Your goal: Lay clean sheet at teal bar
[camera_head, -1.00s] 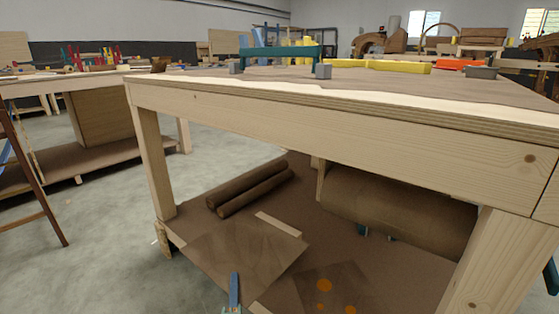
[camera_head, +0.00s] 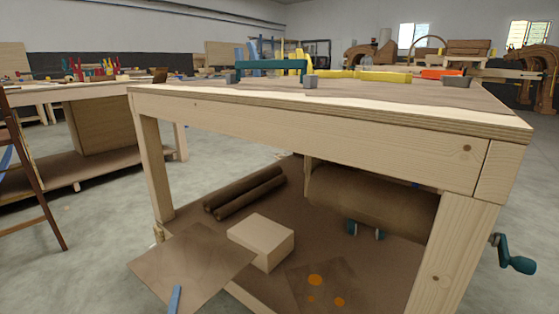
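The teal bar (camera_head: 272,68) stands on two grey blocks near the back of the tabletop, above brown paper lying there. A plain brown sheet (camera_head: 190,262), with no spots seen, hangs low in front of the table's lower shelf and reaches out past its left edge. My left gripper (camera_head: 175,298) shows only as a blue finger at the bottom edge, lying over the near part of this sheet, which moves with it. The other finger is hidden. A second brown sheet with orange spots (camera_head: 320,287) lies on the lower shelf. My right gripper is out of view.
The table's front rail (camera_head: 300,130) and legs stand between the shelf and tabletop. A wooden block (camera_head: 262,240), brown rolls (camera_head: 245,190) and a large roll (camera_head: 370,205) occupy the shelf. A teal crank (camera_head: 515,262) sticks out right. Yellow pieces (camera_head: 370,76) lie near the bar.

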